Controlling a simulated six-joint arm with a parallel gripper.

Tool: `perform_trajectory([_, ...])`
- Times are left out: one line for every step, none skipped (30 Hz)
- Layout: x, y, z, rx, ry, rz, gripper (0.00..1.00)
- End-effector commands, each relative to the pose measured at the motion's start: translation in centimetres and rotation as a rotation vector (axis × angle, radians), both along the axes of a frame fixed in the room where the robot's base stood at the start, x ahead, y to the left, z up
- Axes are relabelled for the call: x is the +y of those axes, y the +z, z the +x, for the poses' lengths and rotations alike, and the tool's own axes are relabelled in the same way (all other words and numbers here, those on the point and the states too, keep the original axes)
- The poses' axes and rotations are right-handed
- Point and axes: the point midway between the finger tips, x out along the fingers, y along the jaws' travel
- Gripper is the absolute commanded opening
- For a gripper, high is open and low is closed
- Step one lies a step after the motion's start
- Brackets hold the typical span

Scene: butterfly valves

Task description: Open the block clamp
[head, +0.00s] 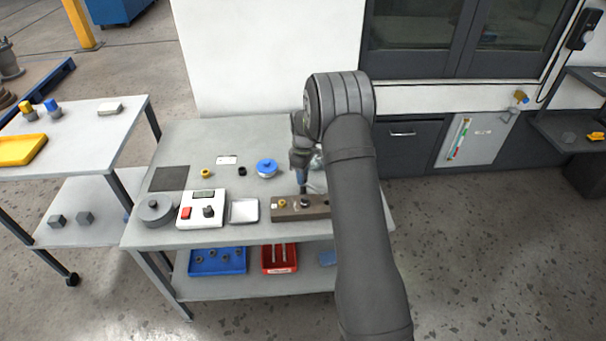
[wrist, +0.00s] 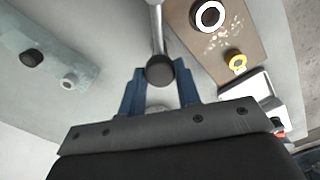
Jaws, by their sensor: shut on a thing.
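The brown block (head: 318,209) lies near the front edge of the table, and its right end is hidden by my arm. It also shows at the upper right of the wrist view (wrist: 206,52), with a white-rimmed dark round hole and a yellow ring. A grey metal lever (wrist: 157,28) with a dark round knob (wrist: 160,70) reaches down from the top of the wrist view. My gripper (wrist: 160,82) has its blue fingers shut on the lever's knob end. In the head view my gripper (head: 302,182) points down just behind the block. The lever's far end is out of view.
A white tray (head: 244,211), a box with a red switch (head: 186,213) and a grey round weight (head: 155,211) stand left of the block. A blue-topped round part (head: 266,168) lies behind. Red (head: 279,259) and blue (head: 218,261) bins sit on the lower shelf.

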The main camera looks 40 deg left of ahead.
Motion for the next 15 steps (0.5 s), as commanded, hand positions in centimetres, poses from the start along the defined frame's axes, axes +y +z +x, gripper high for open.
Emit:
perform_trajectory([0.13,0.15,0.01,-0.001,0.044,0.003,0.0])
perform_trajectory([0.13,0.16,0.02,-0.002,0.073,0.004,0.0])
perform_trajectory([0.13,0.16,0.01,-0.002,0.11,0.004,0.0])
perform_trajectory([0.13,0.16,0.01,-0.002,0.139,0.004,0.0])
perform_trajectory([0.14,0.16,0.02,-0.002,0.167,0.004,0.0])
perform_trajectory([0.14,0.16,0.01,-0.002,0.205,0.004,0.0])
perform_trajectory([0.14,0.17,0.01,-0.002,0.233,0.004,0.0])
perform_trajectory([0.14,0.17,0.02,-0.002,0.261,0.004,0.0])
perform_trajectory([0.15,0.17,0.01,-0.002,0.297,0.004,0.0])
perform_trajectory([0.15,0.17,0.01,-0.002,0.324,0.004,0.0])
perform_trajectory([0.15,0.18,0.02,-0.002,0.35,0.004,0.0])
perform_trajectory([0.16,0.18,0.01,-0.002,0.384,0.004,0.0])
perform_trajectory([0.16,0.18,0.0,-0.001,0.409,0.004,0.0])
perform_trajectory([0.16,0.18,0.01,-0.002,0.432,0.004,0.0])
perform_trajectory([0.16,0.18,0.0,-0.002,0.463,0.004,0.0])
